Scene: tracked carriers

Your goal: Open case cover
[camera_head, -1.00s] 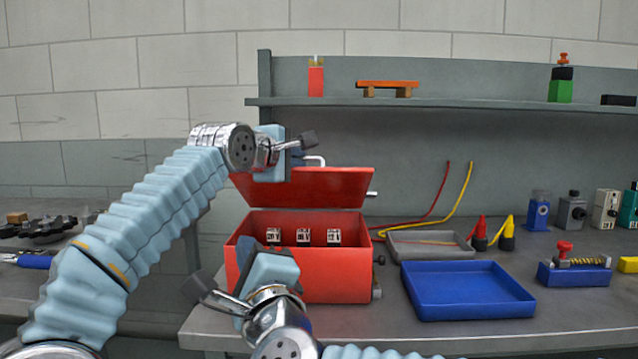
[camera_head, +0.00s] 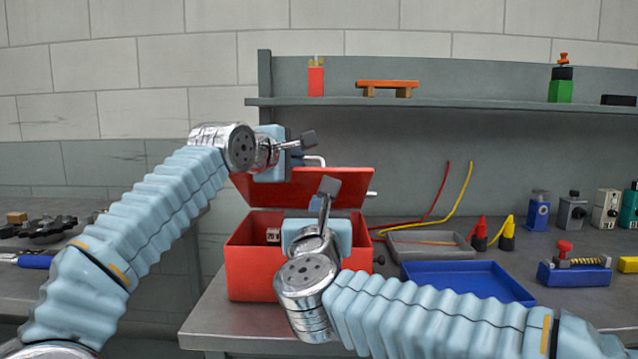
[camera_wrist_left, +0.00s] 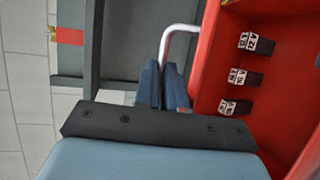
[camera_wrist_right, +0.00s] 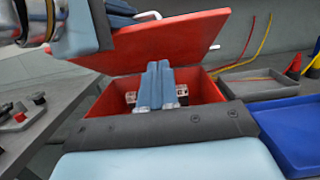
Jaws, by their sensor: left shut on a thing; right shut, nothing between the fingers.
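The red case (camera_head: 252,270) stands on the bench with its red cover (camera_head: 345,188) raised and leaning back. My left gripper (camera_head: 303,161) is shut on the metal cover handle (camera_head: 317,161), which also shows between its fingers in the left wrist view (camera_wrist_left: 182,32). White-labelled black blocks (camera_wrist_left: 247,78) sit inside the case; my right arm hides most of them in the head view. My right gripper (camera_wrist_right: 158,68) is shut and empty, its fingers pointing over the case opening.
A blue tray (camera_head: 470,280) and a grey tray (camera_head: 405,250) stand right of the case, with red and yellow cables (camera_head: 458,205) behind. A shelf (camera_head: 450,102) runs above the bench. Small devices (camera_head: 572,212) stand at the right.

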